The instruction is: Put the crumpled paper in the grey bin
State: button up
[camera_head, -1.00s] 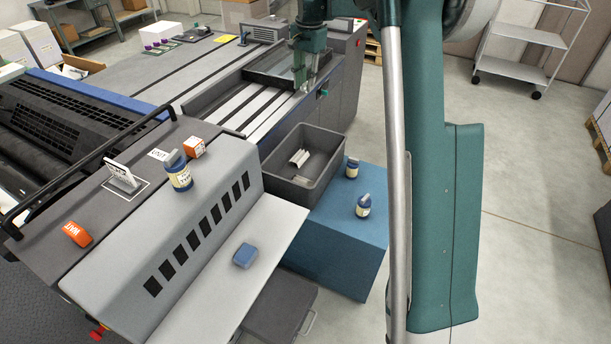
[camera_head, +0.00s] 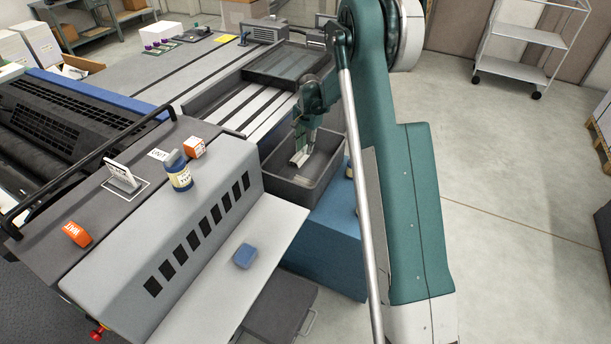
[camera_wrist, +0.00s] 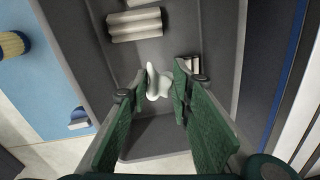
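The grey bin (camera_head: 288,190) stands open beside the press, on the blue block. My gripper (camera_head: 301,143) is over the bin and points down into it. In the wrist view my gripper (camera_wrist: 160,86) has the white crumpled paper (camera_wrist: 156,82) between its fingertips, and the fingers look closed on it. The bin's inside wall (camera_wrist: 216,55) surrounds the paper in that view. Pale folded pieces (camera_wrist: 135,25) lie on the bin floor. In the head view the paper is too small and too covered by my gripper to make out.
A blue item (camera_head: 244,256) lies on the pale shelf.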

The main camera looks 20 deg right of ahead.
aim_at(306, 148)
jog(key=shift+f, duration=1.75)
jog(key=shift+f, duration=0.1)
jog(key=shift+f+b, duration=0.75)
jog(key=shift+f, duration=2.25)
jog(key=shift+f+b, duration=0.45)
jog(key=shift+f, duration=1.45)
jog(key=o, duration=0.6)
jog(key=shift+o, duration=0.2)
jog(key=shift+r, duration=0.15)
jog(key=r, duration=0.4)
jog(key=r+p, duration=0.1)
jog(key=r, duration=0.3)
jog(key=r+p, duration=0.1)
jog(key=r, duration=0.2)
jog(key=shift+s+d+r, duration=0.2)
jog(key=shift+s+r, duration=0.2)
